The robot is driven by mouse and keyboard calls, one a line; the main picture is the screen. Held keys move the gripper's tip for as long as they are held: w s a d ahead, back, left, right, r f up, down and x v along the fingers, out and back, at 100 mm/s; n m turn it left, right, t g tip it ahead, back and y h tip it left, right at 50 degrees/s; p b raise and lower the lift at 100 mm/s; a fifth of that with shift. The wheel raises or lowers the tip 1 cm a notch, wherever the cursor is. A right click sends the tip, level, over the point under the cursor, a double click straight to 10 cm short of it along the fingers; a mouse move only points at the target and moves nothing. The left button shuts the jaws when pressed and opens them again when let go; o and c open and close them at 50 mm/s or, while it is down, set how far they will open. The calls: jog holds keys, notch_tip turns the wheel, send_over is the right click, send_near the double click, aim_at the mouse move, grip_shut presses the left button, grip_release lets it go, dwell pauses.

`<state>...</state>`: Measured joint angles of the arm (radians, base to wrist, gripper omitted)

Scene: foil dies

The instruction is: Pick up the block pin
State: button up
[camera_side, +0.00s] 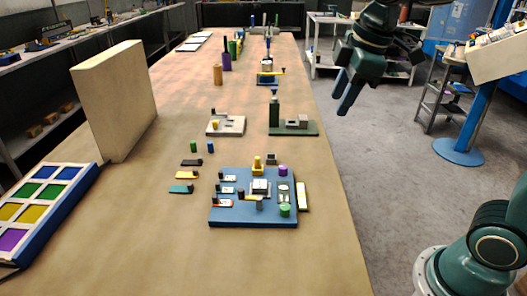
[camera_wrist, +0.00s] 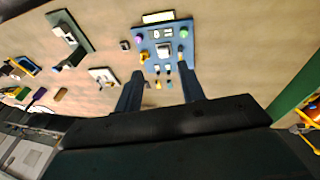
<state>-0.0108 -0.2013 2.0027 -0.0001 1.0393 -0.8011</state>
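My gripper (camera_side: 341,98) hangs in the air beyond the table's right edge, high and well away from the blue board (camera_side: 222,217). In the wrist view its two fingers (camera_wrist: 160,68) are spread with nothing between them. The board carries a grey-white block (camera_side: 261,186) in its middle, a yellow piece (camera_side: 258,163), a purple knob (camera_side: 283,170), a green cylinder (camera_side: 285,210) and small plates with pins. A green pin (camera_side: 194,146) and a blue pin (camera_side: 211,147) stand on the table left of the board. I cannot tell which piece is the block pin.
A tall beige panel (camera_side: 115,100) stands at the left, behind a blue tray with coloured compartments (camera_side: 60,215). A white plate (camera_side: 226,126) and a green fixture (camera_side: 292,128) stand behind the board. The table's front is clear.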

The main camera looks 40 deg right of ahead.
jog(key=w+f+n+g, duration=0.2)
jog(key=w+f+n, duration=0.2)
jog(key=w+n, duration=0.7)
jog(key=n+g, duration=0.1)
jog(key=n, duration=0.2)
send_over(258, 158)
notch_tip(258, 158, down, 9)
jog(key=shift+r+n, duration=0.1)
jog(key=shift+n, duration=0.2)
jog(key=shift+f, duration=4.3)
jog(key=shift+f, duration=0.1)
jog(key=shift+w+f, duration=0.1)
jog(key=shift+f, duration=2.4)
jog(key=shift+c, duration=0.2)
